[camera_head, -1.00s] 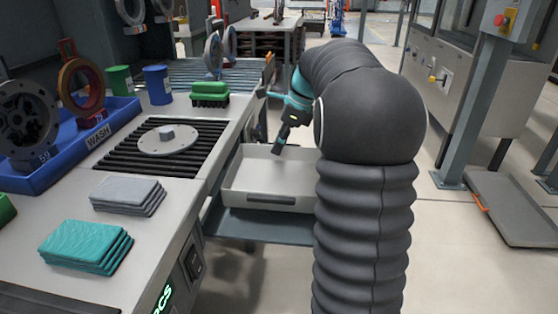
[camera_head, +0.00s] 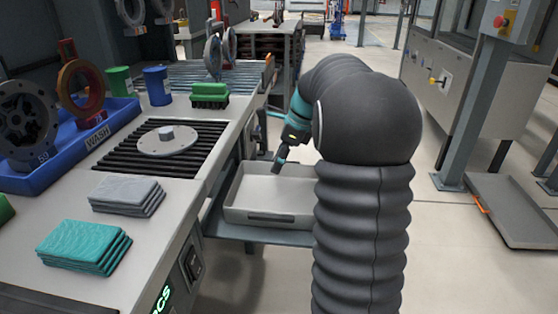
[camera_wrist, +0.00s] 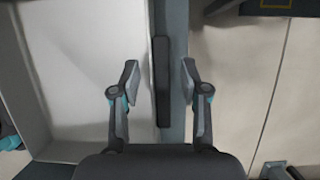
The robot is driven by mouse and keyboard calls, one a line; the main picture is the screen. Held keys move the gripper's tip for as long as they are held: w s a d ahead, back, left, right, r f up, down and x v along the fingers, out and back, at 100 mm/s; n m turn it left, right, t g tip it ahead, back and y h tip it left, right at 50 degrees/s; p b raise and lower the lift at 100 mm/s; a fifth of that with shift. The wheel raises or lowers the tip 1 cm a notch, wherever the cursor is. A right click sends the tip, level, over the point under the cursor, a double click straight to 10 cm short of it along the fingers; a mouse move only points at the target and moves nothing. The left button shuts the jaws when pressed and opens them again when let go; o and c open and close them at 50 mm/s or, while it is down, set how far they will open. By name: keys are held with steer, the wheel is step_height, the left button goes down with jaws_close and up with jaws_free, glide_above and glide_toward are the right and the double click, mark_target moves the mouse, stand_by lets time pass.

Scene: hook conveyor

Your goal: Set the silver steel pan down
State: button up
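The silver steel pan (camera_head: 268,192) is a shallow, light-grey rectangular tray. In the head view it sits level on a dark grey shelf (camera_head: 222,228) beside the workbench, its right end hidden behind my arm. A dark bar handle shows on its near side. My gripper (camera_head: 277,166) points down at the pan's far side. In the wrist view the pan (camera_wrist: 95,60) fills the left, and another dark bar handle (camera_wrist: 161,85) runs along its edge. My gripper (camera_wrist: 160,68) is open, its two fingers on either side of this handle with gaps between.
The workbench (camera_head: 140,225) on the left carries teal cloths (camera_head: 83,243), grey cloths (camera_head: 126,193), a green brush (camera_head: 209,94) and a blue tray (camera_head: 30,178). A grey post (camera_head: 470,110) and a floor mat (camera_head: 515,208) are at the right. The floor between is clear.

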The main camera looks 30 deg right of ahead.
steer(key=shift+r, duration=0.15)
steer(key=p+v, duration=0.1)
steer(key=v, duration=1)
steer(key=s+a+r+n+h, duration=0.1)
steer(key=s+a+r+n, duration=0.1)
steer(key=s+a+n, duration=0.5)
steer(key=s+a+f+n+t+h, duration=0.1)
steer(key=s+a+f+n, duration=0.4)
steer(key=s+n, duration=0.4)
steer(key=s+a+f+n+t+h, duration=0.1)
steer(key=s+a+f+n+t, duration=0.1)
steer(key=s+a+f+n, duration=0.3)
steer(key=s+a+n, duration=0.3)
steer(key=s, duration=0.2)
steer(key=shift+f+n+h, duration=0.3)
steer(key=shift+n+h, duration=0.1)
steer(key=shift+a, duration=0.2)
